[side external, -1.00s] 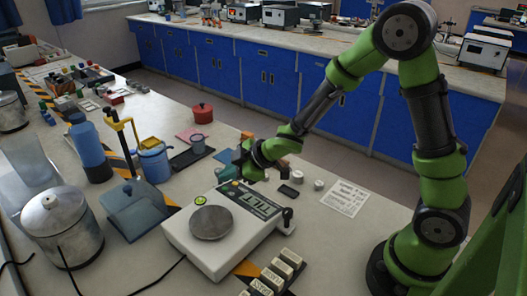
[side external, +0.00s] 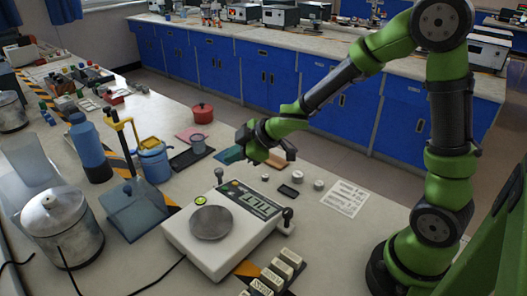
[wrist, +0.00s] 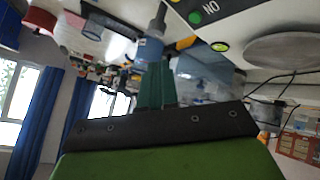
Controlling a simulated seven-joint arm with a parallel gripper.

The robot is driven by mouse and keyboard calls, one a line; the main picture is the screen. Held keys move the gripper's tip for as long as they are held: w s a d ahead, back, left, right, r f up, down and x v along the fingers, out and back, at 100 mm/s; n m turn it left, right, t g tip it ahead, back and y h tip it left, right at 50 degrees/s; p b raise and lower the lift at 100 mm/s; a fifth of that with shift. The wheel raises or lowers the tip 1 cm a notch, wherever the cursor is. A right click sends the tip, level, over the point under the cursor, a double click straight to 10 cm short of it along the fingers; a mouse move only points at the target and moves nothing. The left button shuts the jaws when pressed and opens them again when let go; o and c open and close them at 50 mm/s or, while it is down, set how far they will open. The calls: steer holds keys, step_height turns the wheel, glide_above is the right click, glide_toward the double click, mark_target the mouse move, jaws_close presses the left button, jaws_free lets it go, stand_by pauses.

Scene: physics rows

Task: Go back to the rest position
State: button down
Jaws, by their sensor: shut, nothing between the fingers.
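My gripper (side external: 243,140) is raised above the table, behind the balance in the side view. In the wrist view its two teal fingers (wrist: 157,84) lie together, shut, with nothing seen between them. The white balance (side external: 180,236) stands on the table with a bare round grey pan (side external: 211,222). Its pan also shows at the upper right of the wrist view (wrist: 288,48). The gripper touches nothing that I can see.
Several labelled blocks (side external: 278,270) stand in front of the balance. A paper sheet (side external: 344,197) lies right. A blue pot (side external: 155,162), a blue bottle (side external: 88,150) and a metal pot (side external: 60,225) stand left. Blue cabinets (side external: 262,72) stand beyond the table.

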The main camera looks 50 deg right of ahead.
steer(key=s+d+r+m+g+h, duration=0.25)
steer(key=s+d+m+h, duration=0.25)
steer(key=s+d+m, duration=0.25)
steer(key=s+a+r+m+y, duration=0.2)
steer(key=s+a+r+m, duration=0.1)
steer(key=s, duration=0.4)
steer(key=s+a+r+m+y, duration=0.2)
steer(key=s+a+r+m, duration=0.1)
steer(key=s+r, duration=0.3)
steer(key=shift+s+r+t, duration=0.2)
steer(key=shift+s+t, duration=0.15)
steer(key=shift+s, duration=0.5)
